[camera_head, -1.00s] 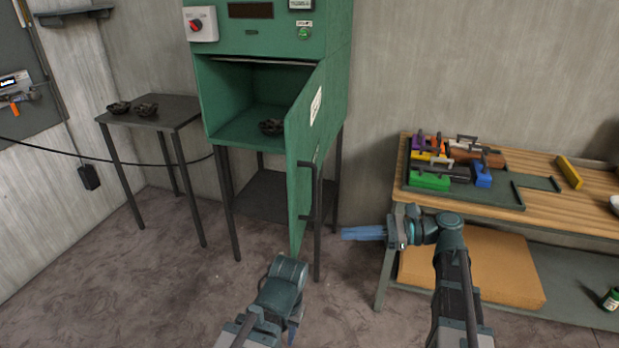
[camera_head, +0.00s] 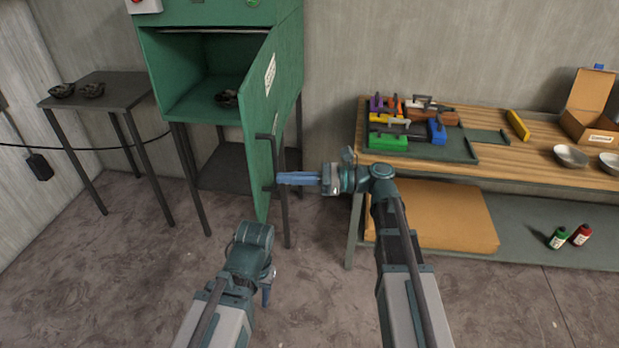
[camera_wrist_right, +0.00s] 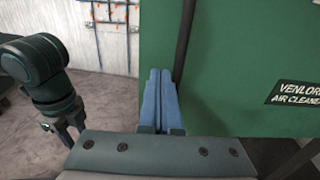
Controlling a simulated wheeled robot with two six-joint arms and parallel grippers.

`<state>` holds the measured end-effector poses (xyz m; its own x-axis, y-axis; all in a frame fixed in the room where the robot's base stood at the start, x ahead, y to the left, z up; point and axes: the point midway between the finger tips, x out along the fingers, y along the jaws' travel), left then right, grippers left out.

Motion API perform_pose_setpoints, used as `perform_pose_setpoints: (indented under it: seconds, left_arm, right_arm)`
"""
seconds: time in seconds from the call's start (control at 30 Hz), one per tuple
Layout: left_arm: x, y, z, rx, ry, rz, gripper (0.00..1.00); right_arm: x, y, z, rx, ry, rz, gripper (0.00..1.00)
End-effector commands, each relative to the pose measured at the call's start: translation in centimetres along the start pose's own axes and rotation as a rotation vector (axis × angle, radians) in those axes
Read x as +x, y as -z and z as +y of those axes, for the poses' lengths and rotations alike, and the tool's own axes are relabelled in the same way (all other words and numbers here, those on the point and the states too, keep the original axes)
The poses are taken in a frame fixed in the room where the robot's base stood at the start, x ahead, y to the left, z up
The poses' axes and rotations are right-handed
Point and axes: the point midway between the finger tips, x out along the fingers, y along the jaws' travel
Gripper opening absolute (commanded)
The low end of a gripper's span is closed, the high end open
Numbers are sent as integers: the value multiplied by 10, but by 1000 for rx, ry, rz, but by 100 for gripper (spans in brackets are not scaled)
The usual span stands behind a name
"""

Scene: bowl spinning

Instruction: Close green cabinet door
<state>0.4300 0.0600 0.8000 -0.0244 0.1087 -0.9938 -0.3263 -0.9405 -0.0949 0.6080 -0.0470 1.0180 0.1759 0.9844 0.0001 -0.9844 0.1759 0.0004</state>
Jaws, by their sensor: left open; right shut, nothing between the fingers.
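The green cabinet (camera_head: 220,14) stands against the back wall, and its door (camera_head: 257,115) is swung open toward me. A dark bar handle (camera_head: 275,160) is on the door's outer face. My right gripper (camera_head: 282,178) is shut and empty, its blue fingers pointing left at the handle. In the right wrist view the fingers (camera_wrist_right: 160,90) are beside the dark bar and in front of the green door (camera_wrist_right: 235,60); I cannot tell if they touch it. My left gripper (camera_head: 266,296) is low, in front of the door and apart from it. It also shows in the right wrist view (camera_wrist_right: 70,138).
A dark bowl-like part (camera_head: 227,98) lies inside the cabinet. A small dark table (camera_head: 115,88) stands left of it. A wooden workbench (camera_head: 480,120) with a tray of coloured blocks is on the right. The floor in front is clear.

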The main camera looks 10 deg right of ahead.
Motion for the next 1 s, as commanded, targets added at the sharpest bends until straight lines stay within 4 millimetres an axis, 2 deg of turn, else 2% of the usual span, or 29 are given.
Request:
perform_pose_setpoints:
  seconds: [0.1,0.3,0.83,1.0]
  left_arm:
    - [0,0,0,0,0,0,40]
    - [0,0,0,0,0,0,40]
    - [0,0,0,0,0,0,40]
    - [0,0,0,0,0,0,40]
  right_arm:
    - [20,0,0,0,-3,0,0]
    - [37,0,0,0,-1,0,0]
    - [42,0,0,0,4,0,0]
    - [53,0,4,0,40,0,0]
